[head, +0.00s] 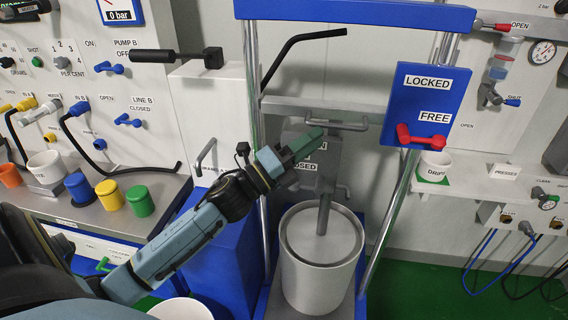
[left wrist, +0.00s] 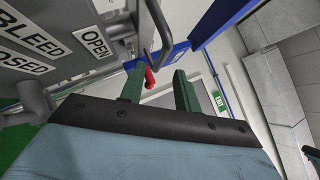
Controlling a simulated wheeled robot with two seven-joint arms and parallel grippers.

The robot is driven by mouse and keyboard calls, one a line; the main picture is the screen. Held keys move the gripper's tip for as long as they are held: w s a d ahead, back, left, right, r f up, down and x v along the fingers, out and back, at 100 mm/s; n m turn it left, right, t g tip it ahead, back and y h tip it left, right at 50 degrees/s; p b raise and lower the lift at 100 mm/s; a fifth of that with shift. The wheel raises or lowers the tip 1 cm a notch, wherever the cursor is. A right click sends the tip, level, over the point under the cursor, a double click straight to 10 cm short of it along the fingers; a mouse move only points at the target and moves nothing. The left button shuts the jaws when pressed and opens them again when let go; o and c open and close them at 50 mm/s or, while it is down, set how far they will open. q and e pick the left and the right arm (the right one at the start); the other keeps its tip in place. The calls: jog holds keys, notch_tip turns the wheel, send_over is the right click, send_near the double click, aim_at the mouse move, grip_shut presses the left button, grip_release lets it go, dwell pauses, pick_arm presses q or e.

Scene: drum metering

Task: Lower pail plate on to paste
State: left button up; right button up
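The white pail (head: 318,284) stands on the blue base of the press frame. A round grey plate (head: 304,243) shows inside its rim, at the foot of a vertical rod (head: 324,212); any paste below is hidden. Above is a grey block (head: 326,170) with a bar handle (head: 337,123) on top and bleed labels, partly hidden by my gripper. My left gripper (head: 312,142) is in front of this block, below and left of the bar handle. In the left wrist view its green fingers (left wrist: 159,80) are apart with nothing between them. My right gripper is out of view.
Chrome posts (head: 384,235) flank the pail. Coloured cups (head: 109,194) stand on the left bench. A drip cup (head: 434,165) is on the right shelf.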

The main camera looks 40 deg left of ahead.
pick_arm(q)
jog(key=b+v, duration=0.1)
jog(key=v, duration=0.6)
jog(key=shift+s, duration=0.25)
jog(key=shift+a+f, duration=0.1)
